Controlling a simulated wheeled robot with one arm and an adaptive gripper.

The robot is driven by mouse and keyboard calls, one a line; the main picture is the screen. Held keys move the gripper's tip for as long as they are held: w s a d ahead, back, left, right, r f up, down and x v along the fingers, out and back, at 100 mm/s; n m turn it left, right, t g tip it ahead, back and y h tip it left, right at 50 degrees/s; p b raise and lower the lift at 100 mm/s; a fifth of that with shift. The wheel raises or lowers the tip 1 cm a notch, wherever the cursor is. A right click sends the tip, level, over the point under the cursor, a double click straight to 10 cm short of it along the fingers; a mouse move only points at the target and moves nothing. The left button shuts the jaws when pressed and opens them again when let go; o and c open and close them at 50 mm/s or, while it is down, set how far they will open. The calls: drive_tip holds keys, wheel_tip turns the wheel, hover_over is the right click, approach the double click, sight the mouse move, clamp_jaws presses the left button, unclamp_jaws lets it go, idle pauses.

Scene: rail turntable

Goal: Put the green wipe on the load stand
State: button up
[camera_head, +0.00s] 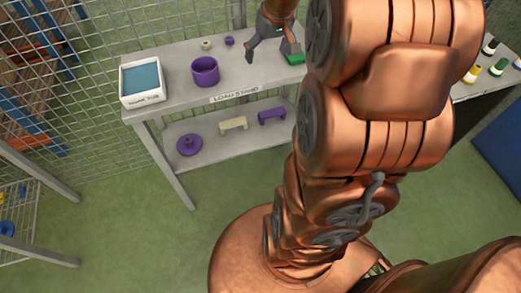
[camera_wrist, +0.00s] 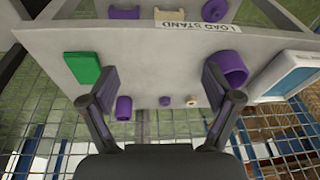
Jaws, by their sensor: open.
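The green wipe (camera_head: 295,59) lies flat on the top of the load stand (camera_head: 178,88), towards the right part that shows in the head view. In the wrist view the wipe (camera_wrist: 83,67) is on the same grey top, just left of the left finger and outside the jaws. My gripper (camera_head: 270,50) is above the stand, open and empty. In the wrist view its two fingers (camera_wrist: 158,76) stand wide apart with bare top between them. In the head view one finger partly covers the wipe.
A purple ring-shaped pot (camera_head: 205,71) and a white tub with blue contents (camera_head: 142,80) stand left on the top. Small purple and beige pieces (camera_head: 207,45) lie behind. Purple and beige parts (camera_head: 233,124) are on the lower shelf. Wire mesh fencing is behind.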

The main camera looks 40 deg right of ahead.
drive_tip(key=s+a+f+n+g, duration=0.1)
drive_tip(key=s+a, duration=0.5)
drive_tip(key=a, duration=0.2)
drive_tip(key=s+a+f+n+g, duration=0.1)
drive_tip(key=s+a+g, duration=0.1)
drive_tip(key=s+a, duration=0.45)
drive_tip(key=s+a+f+g, duration=0.2)
drive_tip(key=s+a, duration=0.4)
drive_tip(key=s, duration=0.5)
drive_tip(key=shift+a+f+n, duration=0.15)
drive_tip(key=shift+f+n, duration=0.15)
wheel_tip(320, 180, up, 11)
drive_tip(key=p, duration=1.1)
drive_tip(key=shift+r, duration=0.15)
drive_tip(key=shift+w, duration=0.1)
